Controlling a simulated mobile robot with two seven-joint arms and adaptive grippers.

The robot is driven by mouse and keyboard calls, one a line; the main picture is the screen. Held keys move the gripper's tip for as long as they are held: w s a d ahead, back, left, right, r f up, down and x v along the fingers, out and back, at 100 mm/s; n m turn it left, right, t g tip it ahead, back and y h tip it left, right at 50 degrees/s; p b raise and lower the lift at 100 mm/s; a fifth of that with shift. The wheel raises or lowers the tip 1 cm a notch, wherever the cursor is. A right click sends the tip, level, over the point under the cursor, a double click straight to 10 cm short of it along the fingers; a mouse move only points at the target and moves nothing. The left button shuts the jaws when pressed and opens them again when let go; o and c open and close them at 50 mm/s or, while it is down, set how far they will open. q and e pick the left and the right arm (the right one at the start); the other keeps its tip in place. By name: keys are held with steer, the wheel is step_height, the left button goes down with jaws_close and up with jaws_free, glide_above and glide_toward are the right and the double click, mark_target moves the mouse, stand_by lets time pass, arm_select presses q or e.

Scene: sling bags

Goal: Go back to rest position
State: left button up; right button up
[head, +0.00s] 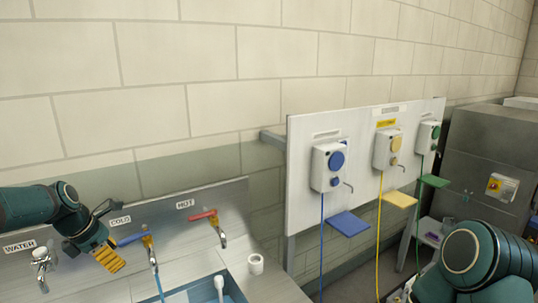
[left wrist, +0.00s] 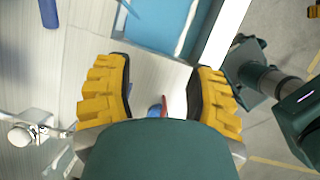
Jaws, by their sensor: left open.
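My left gripper (head: 108,258) is in front of the sink's back panel, beside the blue-handled cold tap (head: 150,245). Its yellow ribbed fingers stand apart in the left wrist view (left wrist: 160,78), with nothing held between them. My right arm shows at the lower right of the head view, but its gripper is out of the frame.
The water tap (head: 41,258) is left of my left gripper; the red-handled hot tap (head: 212,222) is to its right. A white cup (head: 256,264) stands on the counter by the blue basin (head: 205,292). A white board (head: 365,150) carries three dispensers.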

arm_select(q)
steer(key=w+d+f+m, duration=0.1)
steer(key=d+f+m, duration=0.25)
steer(key=f, duration=0.35)
steer(key=d+f+m, duration=0.3)
steer(key=d+f, duration=0.1)
steer(key=f, duration=0.3)
steer(key=s+d+f+m, duration=0.4)
steer(key=f, duration=0.1)
steer(key=s+d+f+m, duration=0.4)
steer(key=d, duration=0.1)
steer(key=s+d+f+m+g, duration=0.1)
steer(key=s+d+f+m, duration=0.3)
steer(key=d+f, duration=0.1)
steer(key=shift+d+f+h, duration=0.2)
steer(key=shift+f+h, duration=0.1)
steer(key=shift+h, duration=0.1)
steer(key=s+d+f+m, duration=0.3)
steer(key=s+d+m, duration=0.25)
steer(key=s, duration=0.25)
step_height(320, 180, down, 10)
steer(key=b, duration=1)
steer(key=shift+f+m, duration=0.2)
steer(key=shift+m, duration=0.1)
arm_select(e)
step_height(320, 180, down, 11)
steer(key=a, duration=0.1)
steer(key=shift+w, duration=0.25)
